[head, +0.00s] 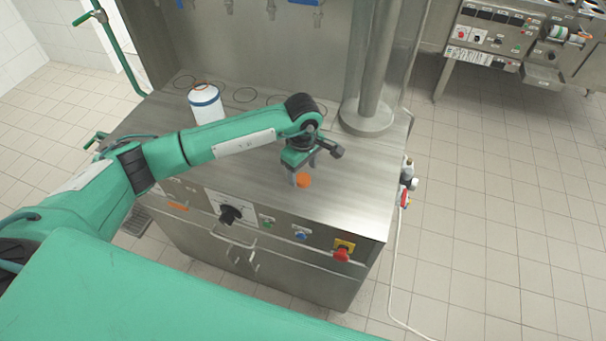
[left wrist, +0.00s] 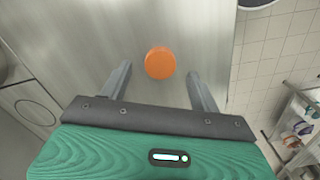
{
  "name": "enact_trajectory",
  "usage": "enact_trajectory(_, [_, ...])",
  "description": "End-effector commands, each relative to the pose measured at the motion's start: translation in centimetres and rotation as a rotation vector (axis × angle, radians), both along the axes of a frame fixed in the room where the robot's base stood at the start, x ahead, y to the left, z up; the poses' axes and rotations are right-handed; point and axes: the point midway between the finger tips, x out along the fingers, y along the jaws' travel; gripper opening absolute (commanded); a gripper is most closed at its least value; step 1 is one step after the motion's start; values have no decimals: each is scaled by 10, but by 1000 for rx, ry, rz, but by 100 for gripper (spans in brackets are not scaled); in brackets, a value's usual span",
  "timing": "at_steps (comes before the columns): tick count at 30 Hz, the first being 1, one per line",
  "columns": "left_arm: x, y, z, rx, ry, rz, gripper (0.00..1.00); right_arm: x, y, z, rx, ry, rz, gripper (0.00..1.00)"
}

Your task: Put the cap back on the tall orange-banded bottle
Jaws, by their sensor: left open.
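An orange round cap (head: 303,181) is on the steel worktop near its front edge. In the left wrist view the cap (left wrist: 160,63) lies between the two finger lines, near the fingertips. My left gripper (head: 304,172) points down right at the cap, with its jaws open; in the left wrist view its fingers (left wrist: 160,72) stand apart on either side, with gaps to the cap. A white bottle-like container with a blue band (head: 207,106) stands at the back left of the worktop. My right gripper is out of view.
The steel worktop (head: 250,165) has several thin dark rings along its back. A steel column (head: 372,75) rises at the back right. The front panel has a black knob (head: 230,214) and a red button (head: 342,254). Nozzles (head: 270,8) hang above the back.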

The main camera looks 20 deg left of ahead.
Motion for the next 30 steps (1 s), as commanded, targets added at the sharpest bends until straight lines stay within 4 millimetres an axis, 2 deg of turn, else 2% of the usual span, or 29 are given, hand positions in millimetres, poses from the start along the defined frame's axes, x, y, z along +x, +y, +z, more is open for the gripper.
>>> enact_trajectory(1, [-2, -1, -2, 1, 4, 1, 63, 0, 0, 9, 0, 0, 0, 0])
enact_trajectory(7, [-1, -1, -23, 0, 0, 0, 63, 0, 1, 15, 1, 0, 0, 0])
enact_trajectory(17, [0, -1, -25, 0, -1, 0, 63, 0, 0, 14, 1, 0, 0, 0])
enact_trajectory(20, [-1, -1, -25, 0, -1, 0, 47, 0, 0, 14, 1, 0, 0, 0])
enact_trajectory(24, [0, -1, -25, 0, -1, 0, 20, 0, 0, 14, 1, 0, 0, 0])
enact_trajectory(25, [0, -1, -25, 0, -1, 0, 16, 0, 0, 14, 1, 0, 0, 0])
enact_trajectory(30, [0, -1, -25, 0, -1, 0, 15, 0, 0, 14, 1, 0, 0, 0])
